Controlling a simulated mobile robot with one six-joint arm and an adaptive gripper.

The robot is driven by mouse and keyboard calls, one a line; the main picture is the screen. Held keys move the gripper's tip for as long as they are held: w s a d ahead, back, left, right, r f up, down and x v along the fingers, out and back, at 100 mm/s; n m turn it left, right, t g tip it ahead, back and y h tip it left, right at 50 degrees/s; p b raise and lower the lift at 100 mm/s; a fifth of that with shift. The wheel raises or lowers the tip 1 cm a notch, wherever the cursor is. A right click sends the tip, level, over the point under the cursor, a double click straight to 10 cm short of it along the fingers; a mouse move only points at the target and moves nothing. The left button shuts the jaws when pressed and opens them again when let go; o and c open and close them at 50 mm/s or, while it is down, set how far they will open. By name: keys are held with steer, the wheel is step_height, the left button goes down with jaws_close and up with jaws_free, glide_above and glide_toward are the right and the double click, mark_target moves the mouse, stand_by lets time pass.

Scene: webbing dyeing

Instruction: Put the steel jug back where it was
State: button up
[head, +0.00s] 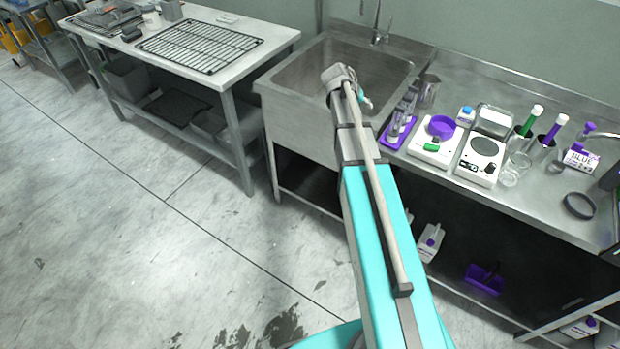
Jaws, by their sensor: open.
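A steel jug (428,91) stands on the steel counter, just right of the sink (318,68) and behind the purple rack. It looks upright, and nothing is seen holding it. My arm reaches up the middle of the head view and ends over the sink's front edge, left of the jug. Only a grey joint and a small teal part show at its end. My gripper's fingers cannot be made out there.
A table with a black wire rack (200,46) stands left. The floor at left is clear.

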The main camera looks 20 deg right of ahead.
steer(key=s+a+f+n+g+y, duration=0.1)
steer(key=s+a+y, duration=0.3)
steer(key=s+a, duration=0.7)
steer(key=s+a+f+n+g+y, duration=0.1)
steer(key=s+a+f+n+y, duration=0.2)
steer(key=s+a, duration=0.8)
steer(key=a+n, duration=0.1)
steer(key=a, duration=0.2)
steer(key=shift+s+a+f+y, duration=0.15)
steer(key=shift+s+a+y, duration=0.05)
steer(key=shift+a+y, duration=0.2)
steer(key=shift+d, duration=0.2)
